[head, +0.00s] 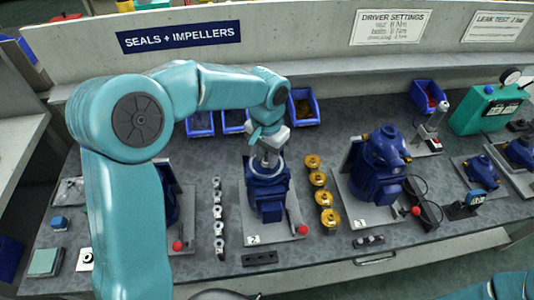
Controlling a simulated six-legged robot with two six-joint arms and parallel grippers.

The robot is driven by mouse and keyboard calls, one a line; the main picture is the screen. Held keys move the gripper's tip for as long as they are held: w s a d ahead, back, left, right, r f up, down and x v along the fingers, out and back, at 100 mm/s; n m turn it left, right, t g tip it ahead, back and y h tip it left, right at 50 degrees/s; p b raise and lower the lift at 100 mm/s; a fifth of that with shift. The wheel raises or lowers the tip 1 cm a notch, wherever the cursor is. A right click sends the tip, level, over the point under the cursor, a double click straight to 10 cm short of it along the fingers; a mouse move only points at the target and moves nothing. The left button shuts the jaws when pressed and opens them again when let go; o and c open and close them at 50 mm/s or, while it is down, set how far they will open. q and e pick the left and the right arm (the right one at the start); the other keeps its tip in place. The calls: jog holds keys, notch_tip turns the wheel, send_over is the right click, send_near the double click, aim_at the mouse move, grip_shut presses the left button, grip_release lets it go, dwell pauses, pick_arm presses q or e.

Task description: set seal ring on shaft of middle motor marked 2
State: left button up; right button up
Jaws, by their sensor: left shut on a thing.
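The middle motor (268,200) is dark blue and stands upright on a grey base plate whose white label (253,240) reads 2. My left gripper (267,157) comes down from above and is directly over the top of this motor, at its shaft. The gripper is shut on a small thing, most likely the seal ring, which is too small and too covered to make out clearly. The shaft is mostly hidden by the gripper, so I cannot tell whether the ring is around it or just above it. My right gripper is out of view.
Motor 3 (375,170) stands to the right, and another motor is partly hidden behind my left arm. Brass impellers (326,199) and a row of small metal parts (218,212) flank the middle motor. Blue bins (303,107) stand behind. A red-knobbed lever (303,229) is at the plate's right.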

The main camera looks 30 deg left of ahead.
pick_arm(q)
jog(key=shift+f, duration=0.15)
jog(key=o, duration=1.6)
notch_tip(320, 180, up, 9)
jog(key=p, duration=0.7)
jog(key=shift+s, duration=0.1)
